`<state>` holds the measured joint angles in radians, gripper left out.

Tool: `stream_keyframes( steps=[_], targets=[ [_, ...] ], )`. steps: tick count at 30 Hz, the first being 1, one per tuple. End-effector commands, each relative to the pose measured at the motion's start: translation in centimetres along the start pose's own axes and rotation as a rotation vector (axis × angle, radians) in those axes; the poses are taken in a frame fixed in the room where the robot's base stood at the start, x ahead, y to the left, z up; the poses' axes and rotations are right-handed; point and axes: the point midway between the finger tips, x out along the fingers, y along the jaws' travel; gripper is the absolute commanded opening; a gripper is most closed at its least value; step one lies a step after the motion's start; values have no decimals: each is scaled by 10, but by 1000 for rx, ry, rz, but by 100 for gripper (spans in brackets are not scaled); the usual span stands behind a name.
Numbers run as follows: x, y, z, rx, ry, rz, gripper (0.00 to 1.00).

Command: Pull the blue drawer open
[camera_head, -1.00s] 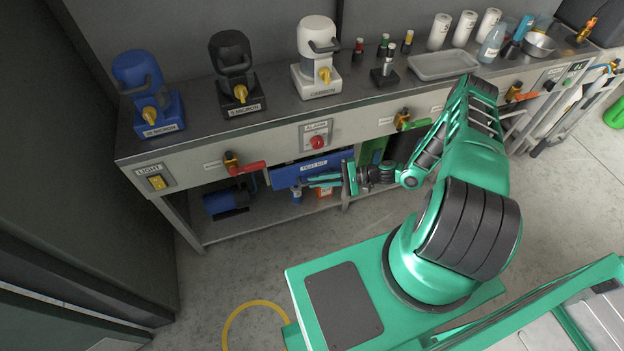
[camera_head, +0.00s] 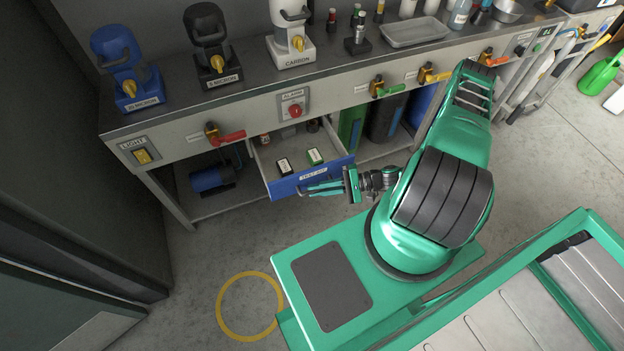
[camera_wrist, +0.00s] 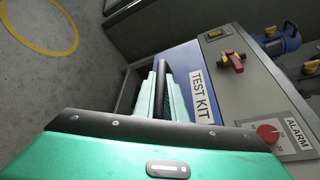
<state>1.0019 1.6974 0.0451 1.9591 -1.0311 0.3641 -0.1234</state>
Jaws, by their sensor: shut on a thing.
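The blue drawer (camera_head: 335,177), labelled TEST KIT, stands pulled out from under the bench, with its light inside showing. Two small dark boxes with white labels, one of them green-edged (camera_head: 315,157), lie in it, with a few small items farther back. My gripper (camera_head: 308,189) is at the drawer's blue front. In the wrist view my gripper (camera_wrist: 163,92) is shut on the dark bar handle (camera_wrist: 160,88) of the drawer, beside the TEST KIT label. The blue front (camera_wrist: 195,62) shows there too.
The bench (camera_head: 240,95) carries blue, black and white filter housings and a tray (camera_head: 415,32). A red-handled valve (camera_head: 226,136) and the alarm box (camera_head: 292,106) are on its front, above the drawer. Floor with a yellow ring (camera_head: 250,306) is clear in front.

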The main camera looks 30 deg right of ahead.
Motion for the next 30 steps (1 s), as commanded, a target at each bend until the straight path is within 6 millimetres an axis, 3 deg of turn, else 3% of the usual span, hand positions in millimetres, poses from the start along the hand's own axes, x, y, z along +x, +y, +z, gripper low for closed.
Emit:
stream_keyframes(
  steps=[12,30],
  targets=[
    [-17,30,40,0,1,2,0],
    [-20,36,49,-3,0,3,0]
  ],
)
